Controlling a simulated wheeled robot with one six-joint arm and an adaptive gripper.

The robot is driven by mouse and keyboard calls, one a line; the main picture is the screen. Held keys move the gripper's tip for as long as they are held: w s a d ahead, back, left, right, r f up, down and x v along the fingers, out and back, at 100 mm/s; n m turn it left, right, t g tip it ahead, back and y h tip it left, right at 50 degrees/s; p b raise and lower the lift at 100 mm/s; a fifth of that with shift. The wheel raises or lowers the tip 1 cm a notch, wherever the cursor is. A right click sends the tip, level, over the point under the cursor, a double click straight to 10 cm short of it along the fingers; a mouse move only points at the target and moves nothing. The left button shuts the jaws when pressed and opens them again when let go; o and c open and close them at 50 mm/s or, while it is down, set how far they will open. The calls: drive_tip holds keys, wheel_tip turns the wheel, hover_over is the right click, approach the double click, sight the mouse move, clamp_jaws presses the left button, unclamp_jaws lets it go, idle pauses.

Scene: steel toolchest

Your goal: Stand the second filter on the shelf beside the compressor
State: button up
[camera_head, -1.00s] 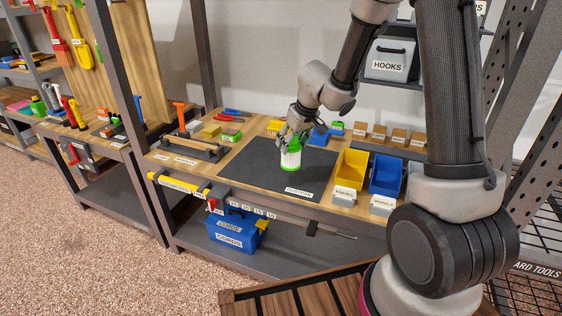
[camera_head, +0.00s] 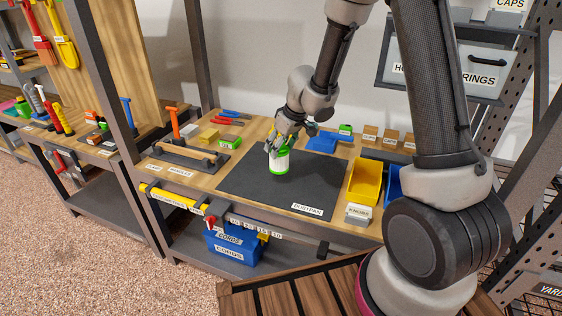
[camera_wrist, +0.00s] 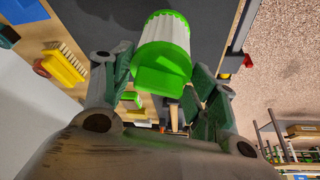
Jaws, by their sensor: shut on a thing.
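A filter (camera_head: 279,162), a white cylinder with green ends, is in my gripper (camera_head: 278,147) over the dark mat (camera_head: 250,187) on the workbench. In the wrist view the filter (camera_wrist: 168,36) sits between the two green-grey fingers of my gripper (camera_wrist: 160,85), its bright green end facing the camera. My gripper is shut on it. The filter looks roughly upright in the head view. I cannot tell whether its base touches the mat or hangs slightly above it. I cannot make out a compressor or another filter in these views.
A yellow bin (camera_head: 365,182) and a blue bin (camera_head: 394,186) stand right of the mat. A blue tray (camera_head: 322,142) lies behind it. A wooden-handled tool (camera_head: 187,152) lies left. A blue cords box (camera_head: 232,243) sits on the lower shelf. The mat's front is clear.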

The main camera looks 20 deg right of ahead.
sight(281, 161)
drive_tip(key=shift+s+d+f, duration=0.1)
drive_tip(key=shift+f, duration=2.95)
drive_tip(key=shift+f, duration=0.15)
drive_tip(key=o, duration=1.5)
drive_tip(key=shift+c, duration=0.2)
